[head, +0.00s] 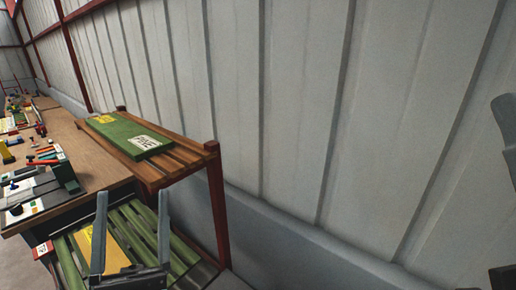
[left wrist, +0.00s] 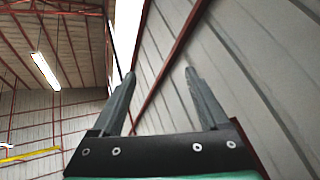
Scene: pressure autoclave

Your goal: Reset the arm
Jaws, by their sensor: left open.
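My left gripper (head: 133,194) is at the lower left of the head view, its two grey fingers pointing up and spread apart. In the left wrist view the same gripper (left wrist: 160,73) is open, with nothing between its fingers and the wall and roof beyond. Dark grey parts at the right edge of the head view look like my right gripper (head: 505,125). It is cut off by the frame, and its jaw state is unclear. The autoclave cannot be made out in either view.
A wooden rack (head: 190,158) carries a green box (head: 122,132) labelled "PINE". A long workbench (head: 85,150) with tools runs along the left. Green slats (head: 70,262) and a yellow panel (head: 112,250) lie behind the left gripper. The corrugated wall (head: 300,110) fills the right.

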